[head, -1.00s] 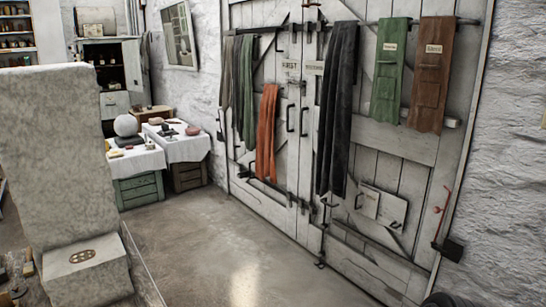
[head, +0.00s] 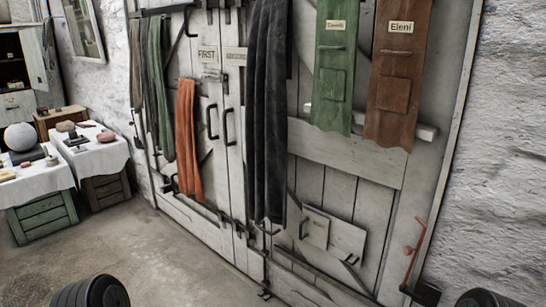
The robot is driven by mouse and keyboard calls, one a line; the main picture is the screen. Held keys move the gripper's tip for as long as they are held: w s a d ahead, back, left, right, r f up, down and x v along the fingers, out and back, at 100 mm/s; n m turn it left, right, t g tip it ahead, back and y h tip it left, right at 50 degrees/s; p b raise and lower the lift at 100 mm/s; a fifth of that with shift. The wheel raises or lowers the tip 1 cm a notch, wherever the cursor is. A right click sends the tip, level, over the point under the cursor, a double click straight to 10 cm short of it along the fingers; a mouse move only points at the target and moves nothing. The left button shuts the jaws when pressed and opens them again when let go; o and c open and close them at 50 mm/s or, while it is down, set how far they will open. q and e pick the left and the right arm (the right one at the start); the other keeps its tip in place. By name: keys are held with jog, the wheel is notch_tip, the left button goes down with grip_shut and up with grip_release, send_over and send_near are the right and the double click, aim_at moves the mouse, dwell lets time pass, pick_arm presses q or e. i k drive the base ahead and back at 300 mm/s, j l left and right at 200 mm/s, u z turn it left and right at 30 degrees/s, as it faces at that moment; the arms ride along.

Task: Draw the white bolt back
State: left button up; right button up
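The large white plank double door (head: 340,190) fills the middle of the head view and looks shut. A pale bar (head: 425,132) shows partly behind the green and brown aprons; I cannot tell whether it is the white bolt. Two dark pull handles, left (head: 212,122) and right (head: 229,126), flank the seam. More dark metal fittings (head: 232,224) are low on the seam.
A green apron (head: 334,60), brown apron (head: 398,70), dark cloth (head: 268,110) and orange cloth (head: 188,140) hang before the door. White-clothed tables (head: 30,178), one with a plaster sphere (head: 19,137), stand left. Open floor (head: 150,250) lies before the door.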

aim_at(202, 76)
jog(key=i+j+u, duration=0.1)
jog(key=i+u, duration=0.25)
jog(key=i, duration=0.25)
jog(key=i+u, duration=0.35)
jog(key=i, duration=0.25)
jog(key=i+l+u, duration=0.4)
jog(key=i, duration=0.2)
jog(key=i+j+z, duration=0.1)
jog(key=i+j, duration=0.15)
jog(key=i, duration=0.3)
jog(key=i+j+z, duration=0.15)
jog(key=i+j, duration=0.15)
jog(key=i, duration=0.2)
jog(key=i+j+z, duration=0.55)
jog(key=j, duration=0.15)
jog(key=i+j+z, duration=0.25)
jog(key=j, duration=0.15)
jog(key=i+j+z, duration=0.1)
jog(key=j+z, duration=0.15)
jog(key=j, duration=0.2)
jog(key=j+u, duration=0.15)
jog(key=j, duration=1.05)
jog(key=i+l, duration=0.1)
jog(key=l, duration=0.15)
